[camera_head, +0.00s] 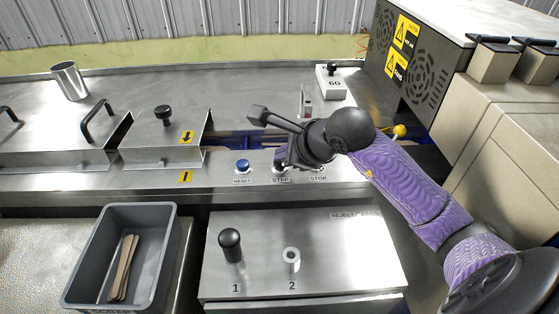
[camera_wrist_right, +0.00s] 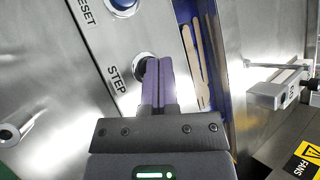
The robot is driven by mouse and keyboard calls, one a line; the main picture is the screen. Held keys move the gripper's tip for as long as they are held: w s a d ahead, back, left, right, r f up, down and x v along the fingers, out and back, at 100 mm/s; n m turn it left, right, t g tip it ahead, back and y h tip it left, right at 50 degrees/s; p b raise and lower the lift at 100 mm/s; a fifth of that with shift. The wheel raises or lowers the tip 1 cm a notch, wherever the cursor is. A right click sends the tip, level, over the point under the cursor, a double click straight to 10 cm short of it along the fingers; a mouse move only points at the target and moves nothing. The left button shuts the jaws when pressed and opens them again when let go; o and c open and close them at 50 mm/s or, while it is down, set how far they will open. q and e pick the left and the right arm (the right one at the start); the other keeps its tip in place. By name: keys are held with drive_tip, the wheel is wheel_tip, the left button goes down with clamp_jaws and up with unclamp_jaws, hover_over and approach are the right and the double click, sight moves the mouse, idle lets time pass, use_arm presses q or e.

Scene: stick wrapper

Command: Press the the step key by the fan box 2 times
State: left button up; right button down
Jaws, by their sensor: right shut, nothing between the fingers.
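The step key (camera_wrist_right: 141,67) sits on the sloped steel panel above its STEP label (camera_head: 281,180). The fan box (camera_head: 428,75), dark with round grilles and yellow warning labels, stands at the back right. My left gripper is not in view.
A blue reset button (camera_head: 242,166) is just left of the step key. The STOP label (camera_head: 318,179) is to its right, its button hidden by my gripper. A grey bin (camera_head: 168,262) with wooden sticks (camera_head: 123,268) and a black-knobbed lever (camera_head: 230,245) are in front.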

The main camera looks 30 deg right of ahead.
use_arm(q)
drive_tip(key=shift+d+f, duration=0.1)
use_arm(e)
drive_tip(key=shift+f, duration=0.25)
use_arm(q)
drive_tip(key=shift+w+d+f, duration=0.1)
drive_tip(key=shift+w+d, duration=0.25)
use_arm(e)
drive_tip(key=shift+r+p, duration=0.5)
drive_tip(key=shift+r, duration=0.5)
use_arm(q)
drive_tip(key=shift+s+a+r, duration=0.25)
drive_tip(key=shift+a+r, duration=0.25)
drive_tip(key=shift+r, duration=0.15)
